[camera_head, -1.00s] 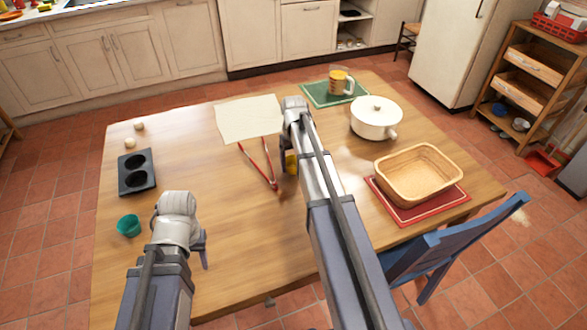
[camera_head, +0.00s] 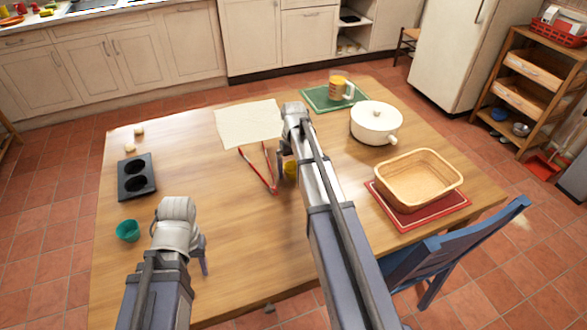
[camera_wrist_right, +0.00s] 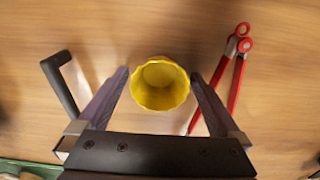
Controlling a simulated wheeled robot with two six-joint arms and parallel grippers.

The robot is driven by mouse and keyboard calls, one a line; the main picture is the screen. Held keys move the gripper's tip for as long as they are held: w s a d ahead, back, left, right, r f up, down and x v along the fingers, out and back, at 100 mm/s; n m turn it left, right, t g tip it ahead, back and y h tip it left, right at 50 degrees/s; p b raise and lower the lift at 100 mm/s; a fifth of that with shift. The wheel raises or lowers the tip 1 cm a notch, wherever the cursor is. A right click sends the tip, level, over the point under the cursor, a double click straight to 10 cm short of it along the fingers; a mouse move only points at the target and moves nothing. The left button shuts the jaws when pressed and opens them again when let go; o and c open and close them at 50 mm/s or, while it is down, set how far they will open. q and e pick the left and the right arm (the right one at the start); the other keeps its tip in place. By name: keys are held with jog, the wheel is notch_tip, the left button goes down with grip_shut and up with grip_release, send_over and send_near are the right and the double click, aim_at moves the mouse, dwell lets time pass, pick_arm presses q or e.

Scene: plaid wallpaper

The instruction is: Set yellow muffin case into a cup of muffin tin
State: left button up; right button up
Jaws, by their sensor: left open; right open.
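The yellow muffin case (camera_wrist_right: 160,85) stands upright on the wooden table, between the spread fingers of my right gripper (camera_wrist_right: 160,80). I cannot tell whether a finger touches it. In the head view the case (camera_head: 290,168) is partly hidden by my right gripper (camera_head: 284,165). The dark muffin tin (camera_head: 136,194) lies at the table's left side. My left gripper (camera_head: 203,256) is open and empty near the table's front left, to the right of a teal muffin case (camera_head: 128,231).
Red-handled tongs (camera_wrist_right: 238,75) lie close to the right gripper. Behind them is a cream cloth (camera_head: 248,122). A white pot (camera_head: 376,123), a mug (camera_head: 340,88) and a basket (camera_head: 418,180) on a red mat stand to the right. Two eggs (camera_head: 130,148) lie behind the tin.

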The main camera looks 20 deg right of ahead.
notch_tip(320, 180, up, 12)
jog(key=p, duration=1.2)
jog(key=shift+r, duration=0.15)
jog(key=s+a+n+h, duration=0.1)
jog(key=s+a+n, duration=0.3)
jog(key=s+a, duration=1.8)
jog(key=a, duration=0.3)
jog(key=shift+a, duration=0.35)
jog(key=shift+w, duration=0.15)
